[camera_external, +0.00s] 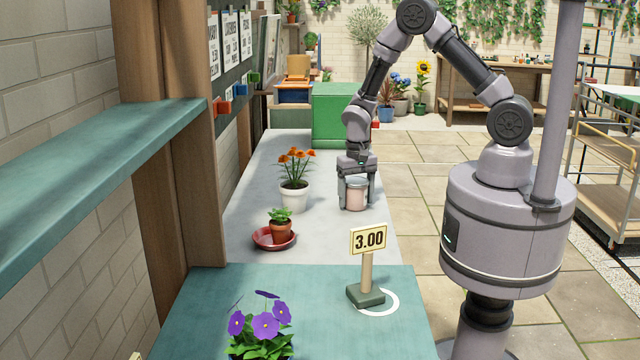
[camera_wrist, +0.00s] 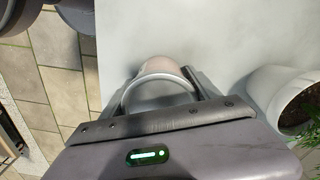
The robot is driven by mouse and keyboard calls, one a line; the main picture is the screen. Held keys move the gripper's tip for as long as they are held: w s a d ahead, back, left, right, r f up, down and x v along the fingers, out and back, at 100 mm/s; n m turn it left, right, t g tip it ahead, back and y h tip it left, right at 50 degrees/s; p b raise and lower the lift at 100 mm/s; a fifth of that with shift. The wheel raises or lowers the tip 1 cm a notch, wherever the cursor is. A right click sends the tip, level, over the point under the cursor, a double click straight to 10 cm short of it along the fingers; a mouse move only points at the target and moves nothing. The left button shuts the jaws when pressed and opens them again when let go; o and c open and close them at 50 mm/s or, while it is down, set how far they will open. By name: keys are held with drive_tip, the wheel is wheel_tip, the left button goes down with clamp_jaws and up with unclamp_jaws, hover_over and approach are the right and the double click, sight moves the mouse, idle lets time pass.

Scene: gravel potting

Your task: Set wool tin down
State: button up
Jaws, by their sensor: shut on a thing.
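The wool tin (camera_external: 355,195) is a small pinkish cylinder with a grey rim, upright at the right side of the pale grey counter (camera_external: 330,238). My gripper (camera_external: 356,190) points down and is shut on it, one finger on each side. In the wrist view the tin (camera_wrist: 158,68) shows between the fingers of my gripper (camera_wrist: 160,100), with its lower part partly hidden. The tin's bottom looks at or very near the counter surface; I cannot tell whether it touches.
A white pot (camera_external: 294,196) with orange flowers stands left of the tin. A red saucer (camera_external: 262,243) holds a small potted plant. A 3.00 price sign (camera_external: 368,240) stands on the green front bench (camera_external: 200,310) near purple flowers (camera_external: 265,325). A green box (camera_external: 335,115) is behind.

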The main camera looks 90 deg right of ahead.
drive_tip(key=o, duration=1.3)
drive_tip(key=shift+f, duration=0.2)
drive_tip(key=o, duration=0.4)
drive_tip(key=shift+r, duration=0.1)
